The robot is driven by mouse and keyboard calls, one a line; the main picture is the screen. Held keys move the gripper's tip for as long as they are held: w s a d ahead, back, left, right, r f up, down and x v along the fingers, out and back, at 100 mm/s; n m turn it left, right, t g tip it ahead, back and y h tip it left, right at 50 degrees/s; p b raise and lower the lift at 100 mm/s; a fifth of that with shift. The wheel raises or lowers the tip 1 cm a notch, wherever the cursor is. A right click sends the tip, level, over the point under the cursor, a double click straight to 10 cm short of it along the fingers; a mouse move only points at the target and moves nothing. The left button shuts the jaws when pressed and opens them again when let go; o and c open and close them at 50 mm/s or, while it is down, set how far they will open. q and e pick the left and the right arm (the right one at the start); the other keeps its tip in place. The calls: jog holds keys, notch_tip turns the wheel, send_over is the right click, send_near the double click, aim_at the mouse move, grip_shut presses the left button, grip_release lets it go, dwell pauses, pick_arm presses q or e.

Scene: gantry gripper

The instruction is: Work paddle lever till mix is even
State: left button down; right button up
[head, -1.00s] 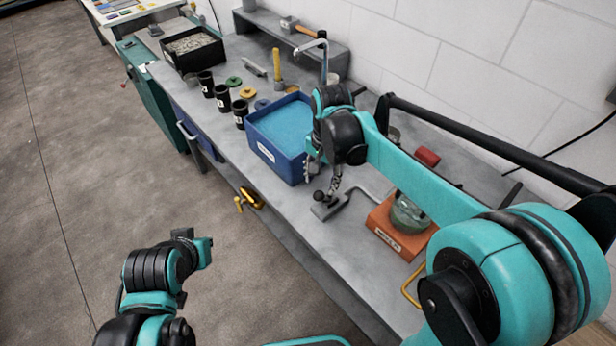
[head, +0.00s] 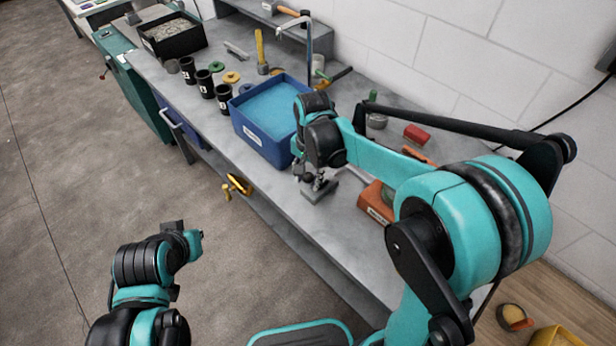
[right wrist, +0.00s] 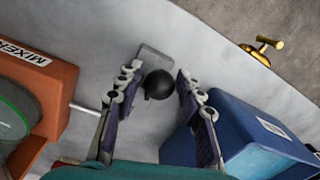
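The black ball knob (right wrist: 158,84) of the paddle lever shows in the right wrist view, over a grey plate (right wrist: 154,62). My right gripper (right wrist: 156,74) is open, with one finger on each side of the knob and small gaps visible. In the head view my right gripper (head: 314,178) is low over the bench at the grey plate (head: 320,190). The orange mixer base (right wrist: 40,95), labelled MIXER, has a thin rod coming from it. Its glass bowl (right wrist: 12,118) is partly cut off. My left gripper (head: 174,228) is over the floor, its fingers unclear.
A blue bin (head: 262,142) with blue contents stands close beside my right gripper. Black cups (head: 205,84), a black tray (head: 150,42) and a tall bent metal post (head: 309,50) stand further along the bench (head: 240,190). A brass tap-like fitting (head: 238,184) sticks out at the front edge.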

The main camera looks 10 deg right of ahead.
grip_shut()
